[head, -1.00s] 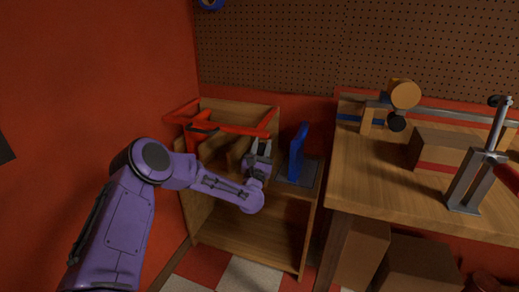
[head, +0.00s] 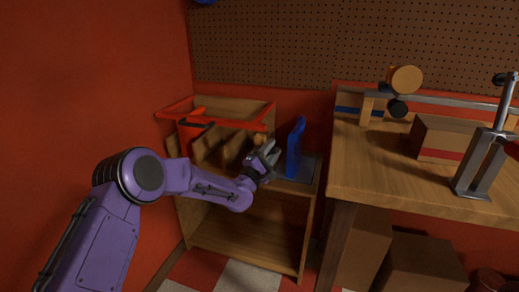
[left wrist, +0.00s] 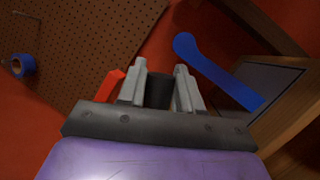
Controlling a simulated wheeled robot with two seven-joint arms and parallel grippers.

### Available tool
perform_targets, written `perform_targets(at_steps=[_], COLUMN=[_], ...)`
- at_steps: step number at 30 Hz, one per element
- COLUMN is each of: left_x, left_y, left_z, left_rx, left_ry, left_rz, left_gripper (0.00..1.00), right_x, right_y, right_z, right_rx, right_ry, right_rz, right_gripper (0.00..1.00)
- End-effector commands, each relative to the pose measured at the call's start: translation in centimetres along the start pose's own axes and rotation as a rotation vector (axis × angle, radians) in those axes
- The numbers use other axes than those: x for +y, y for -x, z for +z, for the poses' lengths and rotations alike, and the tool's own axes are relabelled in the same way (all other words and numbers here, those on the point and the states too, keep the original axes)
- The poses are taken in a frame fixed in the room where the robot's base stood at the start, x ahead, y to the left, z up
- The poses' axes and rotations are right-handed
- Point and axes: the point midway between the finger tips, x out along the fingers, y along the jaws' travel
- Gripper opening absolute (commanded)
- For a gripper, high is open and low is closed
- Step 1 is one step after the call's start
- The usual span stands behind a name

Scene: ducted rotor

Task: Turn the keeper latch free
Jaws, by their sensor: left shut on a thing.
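My left gripper (head: 268,152) is at the right end of the red frame on the wooden cabinet, just left of an upright blue lever (head: 295,148). In the left wrist view its fingers (left wrist: 160,90) are shut on a dark piece (left wrist: 158,92) with a blocky shape. The fingers hide much of this piece, and I cannot tell whether it is the keeper latch. The blue lever also shows in the left wrist view (left wrist: 218,76), apart from the fingers on their right. A red part (left wrist: 108,86) shows to their left. My right gripper is not in view.
The open wooden cabinet (head: 245,237) carries a red frame (head: 240,122) and an upright red-orange part (head: 190,135). A wooden bench (head: 390,175) stands at the right with a metal stand (head: 480,165) and a box (head: 440,140). A red wall is close on the left.

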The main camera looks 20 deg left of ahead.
Motion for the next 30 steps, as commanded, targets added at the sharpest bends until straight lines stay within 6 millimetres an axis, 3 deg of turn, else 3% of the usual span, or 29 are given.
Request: perform_targets(at_steps=[15,30], left_x=[-2.3,-3.0], left_y=[0.8,1.0], left_z=[-0.3,-0.6], left_rx=[-0.072,-0.091], left_ry=[-0.338,-0.425], left_rz=[-0.147,-0.184], left_gripper=[0.0,0.0], right_x=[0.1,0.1], right_y=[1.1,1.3], right_z=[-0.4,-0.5], right_rx=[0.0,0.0], right_ry=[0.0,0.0], right_rz=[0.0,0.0], right_gripper=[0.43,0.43])
